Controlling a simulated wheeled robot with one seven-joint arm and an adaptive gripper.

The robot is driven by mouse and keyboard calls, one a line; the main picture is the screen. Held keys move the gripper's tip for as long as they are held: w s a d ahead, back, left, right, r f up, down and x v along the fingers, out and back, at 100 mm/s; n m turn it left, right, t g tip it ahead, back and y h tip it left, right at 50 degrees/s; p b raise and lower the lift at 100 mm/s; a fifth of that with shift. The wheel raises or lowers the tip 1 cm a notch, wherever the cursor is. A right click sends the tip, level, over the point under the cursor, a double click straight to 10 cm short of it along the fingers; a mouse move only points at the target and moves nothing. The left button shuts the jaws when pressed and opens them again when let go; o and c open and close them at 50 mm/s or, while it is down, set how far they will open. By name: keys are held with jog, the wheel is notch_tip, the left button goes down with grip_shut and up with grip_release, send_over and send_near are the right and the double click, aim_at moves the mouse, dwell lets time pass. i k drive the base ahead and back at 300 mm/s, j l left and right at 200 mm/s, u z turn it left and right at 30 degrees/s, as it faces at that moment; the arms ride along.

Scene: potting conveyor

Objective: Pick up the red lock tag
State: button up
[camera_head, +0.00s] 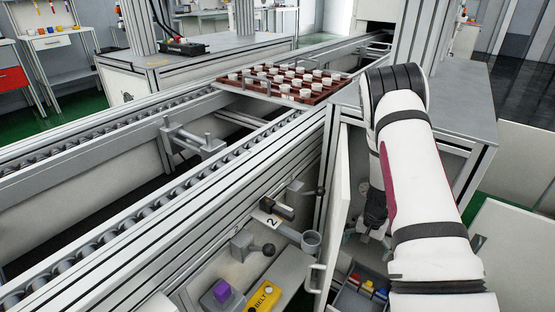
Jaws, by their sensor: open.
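A small red piece (354,278), probably the red lock tag, lies in a dark grey compartmented bin (347,301) at the lower right, beside my arm. It is too small to make out its exact shape. My gripper (368,232) points down above and behind the bin, by the open cabinet door. It is open, with nothing visible between its fingers. My arm hides part of the gripper and the right part of the bin.
Yellow (367,284) and blue pieces lie right of the red one. The white cabinet door (338,215) stands close left of my gripper. A yellow BELT box (264,298) and a purple button (221,290) sit lower left. A pot tray (225,86) rests on the conveyor.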

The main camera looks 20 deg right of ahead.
aim_at(354, 279)
jog(key=k+j, duration=0.15)
jog(key=k, duration=0.7)
